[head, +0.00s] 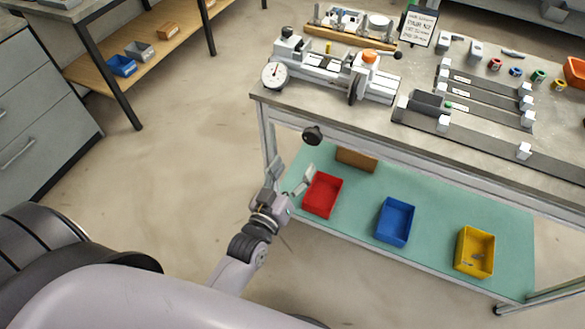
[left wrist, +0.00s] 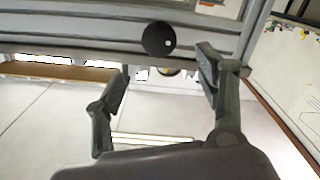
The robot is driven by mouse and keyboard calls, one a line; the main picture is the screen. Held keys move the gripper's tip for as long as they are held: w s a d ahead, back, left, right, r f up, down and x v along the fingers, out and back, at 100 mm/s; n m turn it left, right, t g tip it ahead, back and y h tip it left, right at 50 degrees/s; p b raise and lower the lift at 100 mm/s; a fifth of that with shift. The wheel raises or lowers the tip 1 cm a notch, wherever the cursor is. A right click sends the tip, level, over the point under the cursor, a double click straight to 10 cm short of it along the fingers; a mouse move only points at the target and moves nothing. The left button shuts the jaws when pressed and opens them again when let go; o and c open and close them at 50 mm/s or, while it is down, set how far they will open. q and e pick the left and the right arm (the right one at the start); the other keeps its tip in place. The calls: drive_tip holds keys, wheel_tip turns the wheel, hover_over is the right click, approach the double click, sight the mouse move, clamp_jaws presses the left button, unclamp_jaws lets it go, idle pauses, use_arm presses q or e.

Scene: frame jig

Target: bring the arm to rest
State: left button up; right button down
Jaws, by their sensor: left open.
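My left gripper (head: 294,180) is open and empty in the head view. It stands in front of the workbench, left of a red bin on the lower shelf. In the left wrist view its two fingers (left wrist: 165,85) are spread apart with nothing between them. A round black knob (left wrist: 159,38) on the bench front shows beyond the fingertips; it also shows in the head view (head: 312,135), above the gripper. The gripper looks apart from the knob. My right gripper is in neither view.
The workbench top (head: 460,140) holds a dial device (head: 273,75), a long clamp fixture and dark rails. The lower shelf (head: 350,205) bears red (head: 322,195), blue (head: 395,221) and yellow (head: 474,252) bins. Open floor (head: 180,140) lies left of the arm; drawers (head: 35,125) stand at far left.

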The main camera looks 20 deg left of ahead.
use_arm(q)
drive_tip(key=shift+f, duration=0.1)
idle(0.3)
drive_tip(key=s+f+m+g, duration=0.1)
drive_tip(key=s+f+g, duration=0.3)
drive_tip(key=f, duration=0.7)
drive_tip(key=s+d+f+m+g+h, duration=0.1)
drive_tip(key=s+f+m+g, duration=0.1)
drive_tip(key=s+f, duration=0.65)
drive_tip(key=s+f+m+g, duration=0.1)
drive_tip(key=s+f+g, duration=0.15)
drive_tip(key=f, duration=1.05)
drive_tip(key=s+a+f+g, duration=0.2)
drive_tip(key=s+f, duration=0.2)
drive_tip(key=s, duration=0.4)
drive_tip(key=s+a+f+m+g+y, duration=0.1)
drive_tip(key=s+a+f+g, duration=0.1)
drive_tip(key=s+f, duration=0.3)
drive_tip(key=s+a+f+m+g, duration=0.1)
drive_tip(key=s+f+g, duration=0.3)
drive_tip(key=s, duration=0.7)
drive_tip(key=shift+a+f+y, duration=0.3)
drive_tip(key=shift+a+f, duration=0.1)
drive_tip(key=shift+a, duration=0.5)
drive_tip(key=shift+g, duration=0.25)
